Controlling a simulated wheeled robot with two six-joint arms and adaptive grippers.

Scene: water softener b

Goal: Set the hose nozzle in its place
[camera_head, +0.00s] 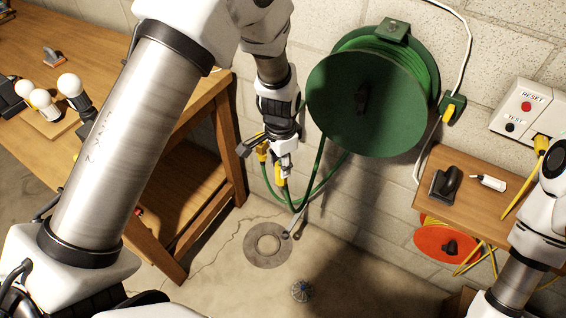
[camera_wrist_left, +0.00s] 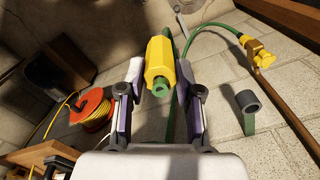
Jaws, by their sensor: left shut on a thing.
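The yellow hose nozzle (camera_wrist_left: 160,60) is between the two fingers of my left gripper (camera_wrist_left: 157,85) in the left wrist view, its green end towards the camera. In the head view my left gripper (camera_head: 285,168) is shut on it, and a little yellow (camera_head: 281,183) shows below the fingers. A grey ring holder on a green bracket (camera_wrist_left: 248,105) stands apart to the right of the gripper in the wrist view. It appears empty. The head view shows it as a dark piece (camera_head: 245,147) left of the gripper. My right gripper is out of view.
A yellow tap (camera_wrist_left: 262,53) with a green hose is near the holder. The green hose reel (camera_head: 365,100) hangs on the wall to the right of my gripper. The wooden workbench (camera_head: 185,105) is at left, with a drain plate (camera_head: 268,245) on the floor.

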